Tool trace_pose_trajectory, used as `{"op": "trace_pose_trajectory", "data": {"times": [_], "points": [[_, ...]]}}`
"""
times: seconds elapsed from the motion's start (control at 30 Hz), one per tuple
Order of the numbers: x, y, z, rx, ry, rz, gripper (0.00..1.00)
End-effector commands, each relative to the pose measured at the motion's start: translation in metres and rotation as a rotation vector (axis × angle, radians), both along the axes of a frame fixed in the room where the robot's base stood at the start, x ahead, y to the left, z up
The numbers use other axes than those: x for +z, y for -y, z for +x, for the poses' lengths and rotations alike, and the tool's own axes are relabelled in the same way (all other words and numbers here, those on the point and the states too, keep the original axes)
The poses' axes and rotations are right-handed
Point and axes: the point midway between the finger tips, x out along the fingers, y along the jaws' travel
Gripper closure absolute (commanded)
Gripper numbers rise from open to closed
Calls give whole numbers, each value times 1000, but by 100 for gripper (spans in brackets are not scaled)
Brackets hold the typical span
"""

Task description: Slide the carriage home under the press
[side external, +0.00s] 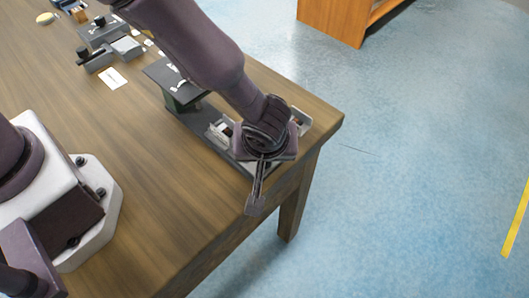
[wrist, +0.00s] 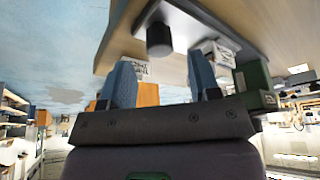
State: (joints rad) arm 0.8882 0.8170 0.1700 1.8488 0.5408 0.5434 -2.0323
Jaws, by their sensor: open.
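The press (side external: 172,82), a dark top plate over a green body, stands near the right part of the table. Its green body also shows at right in the wrist view (wrist: 254,84). A grey base plate (side external: 238,162) runs from the press toward the table corner, partly hidden by my arm. In the wrist view a black round knob (wrist: 159,40) stands on a grey plate, likely the carriage. My gripper (side external: 266,140) is over the plate's outer end. In the wrist view its blue fingers (wrist: 160,72) are apart, with the knob beyond the gap; contact cannot be told.
Pale blocks flank the plate, one at left (side external: 219,131) and one at right (side external: 302,121). The table corner (side external: 341,116) is close to my gripper. A white card (side external: 112,78) and grey fixtures (side external: 97,58) lie farther back. The table's near middle is clear.

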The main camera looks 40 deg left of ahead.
Motion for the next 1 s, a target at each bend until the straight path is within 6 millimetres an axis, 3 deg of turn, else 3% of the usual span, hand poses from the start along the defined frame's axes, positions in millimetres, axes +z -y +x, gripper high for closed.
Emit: {"op": "trace_pose_trajectory", "data": {"times": [0.23,0.63,0.9,1.0], "points": [[-33,-10,9,-1,-1,1,44],[-40,-11,12,-1,0,0,44],[-39,-11,12,-1,0,0,100],[-39,-12,12,-1,0,0,100]]}}
